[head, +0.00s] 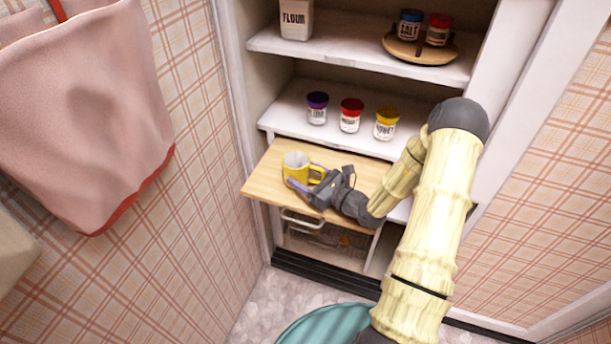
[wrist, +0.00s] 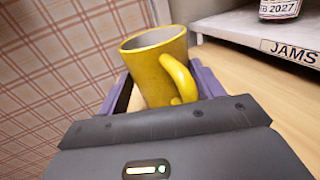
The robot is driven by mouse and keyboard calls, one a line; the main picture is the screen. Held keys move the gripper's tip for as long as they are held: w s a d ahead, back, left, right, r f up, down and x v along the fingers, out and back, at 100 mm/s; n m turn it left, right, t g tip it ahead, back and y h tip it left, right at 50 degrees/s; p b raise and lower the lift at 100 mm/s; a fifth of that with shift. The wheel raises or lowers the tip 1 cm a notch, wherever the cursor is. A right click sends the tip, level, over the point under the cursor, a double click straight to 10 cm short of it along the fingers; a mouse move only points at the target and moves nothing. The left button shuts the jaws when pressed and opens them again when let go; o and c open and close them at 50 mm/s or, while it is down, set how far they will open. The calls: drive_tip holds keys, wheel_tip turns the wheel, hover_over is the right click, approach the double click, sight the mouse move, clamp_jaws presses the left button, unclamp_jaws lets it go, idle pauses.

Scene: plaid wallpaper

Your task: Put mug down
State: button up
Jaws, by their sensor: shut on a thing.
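A yellow mug (head: 296,168) with a pale inside is at the left part of a pulled-out wooden board (head: 262,181) in the cupboard. My gripper (head: 305,179) reaches in from the right, its purple fingers around the mug. In the wrist view the mug (wrist: 156,72) is upright or slightly tilted between the two purple fingers (wrist: 160,95), with its handle toward my palm and to the right. The gripper is shut on the mug. The mug's base is hidden behind the palm, so I cannot tell whether it touches the board.
Three jars, purple-lidded (head: 317,108), red-lidded (head: 350,115) and yellow-lidded (head: 386,124), stand on the shelf behind the board. A flour container (head: 296,19) and a turntable (head: 420,52) with two jars are above. The board's right part is clear beyond my gripper. A wire basket (head: 327,240) sits below.

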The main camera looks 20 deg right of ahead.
drive_tip(key=shift+f, duration=0.1)
drive_tip(key=o, duration=1.2)
drive_tip(key=shift+c, duration=0.2)
drive_tip(key=v, duration=1.2)
drive_tip(key=shift+b, duration=0.35)
